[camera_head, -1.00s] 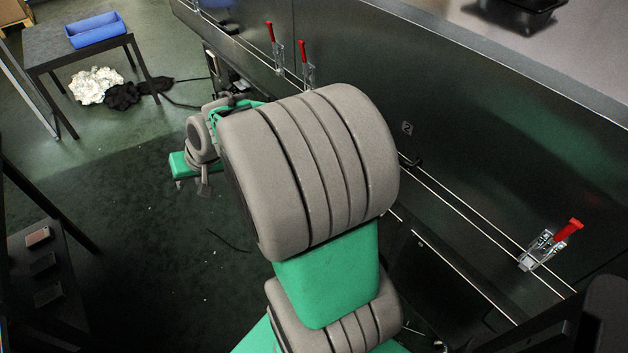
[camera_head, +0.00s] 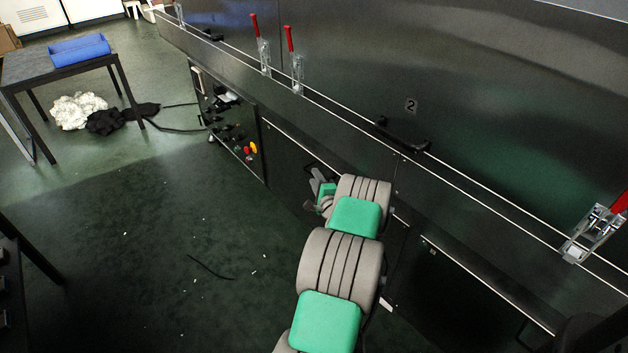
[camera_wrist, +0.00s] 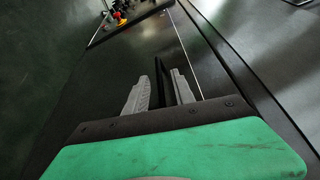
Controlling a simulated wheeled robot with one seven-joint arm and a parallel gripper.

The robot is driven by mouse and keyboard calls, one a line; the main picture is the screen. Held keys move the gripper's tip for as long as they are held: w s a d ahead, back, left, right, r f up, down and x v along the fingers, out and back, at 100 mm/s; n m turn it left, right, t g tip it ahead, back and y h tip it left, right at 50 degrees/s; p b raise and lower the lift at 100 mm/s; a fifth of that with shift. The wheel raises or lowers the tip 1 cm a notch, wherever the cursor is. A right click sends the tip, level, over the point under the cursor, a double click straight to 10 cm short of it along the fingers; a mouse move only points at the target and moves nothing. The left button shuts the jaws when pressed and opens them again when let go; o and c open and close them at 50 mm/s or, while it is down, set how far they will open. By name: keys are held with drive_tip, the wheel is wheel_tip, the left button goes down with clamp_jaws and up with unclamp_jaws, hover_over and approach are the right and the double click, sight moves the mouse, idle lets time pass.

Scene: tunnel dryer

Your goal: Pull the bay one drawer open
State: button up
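A dark drawer front (camera_head: 285,150) sits low in the dryer's side, right of the control panel; I see no number on it. My gripper (camera_head: 313,190) is at this front, partly hidden by my wrist in the head view. In the wrist view my gripper (camera_wrist: 163,88) has its two grey fingers apart, with a dark bar handle (camera_wrist: 159,75) between them. Gaps show beside the bar, and I cannot tell whether either finger touches it. The drawer front (camera_wrist: 190,50) looks flush and closed. The handle also shows in the head view (camera_head: 322,171).
A control panel (camera_head: 228,118) with knobs and red and yellow buttons is left of the drawer. Above are a door marked 2 with a black handle (camera_head: 403,136) and red-handled clamps (camera_head: 292,58). Another low front (camera_head: 465,290) is to the right. Floor on the left is mostly clear.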

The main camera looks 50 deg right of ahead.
drive_tip(key=shift+x, duration=0.85)
drive_tip(key=shift+c, duration=0.2)
clamp_jaws()
idle(0.5)
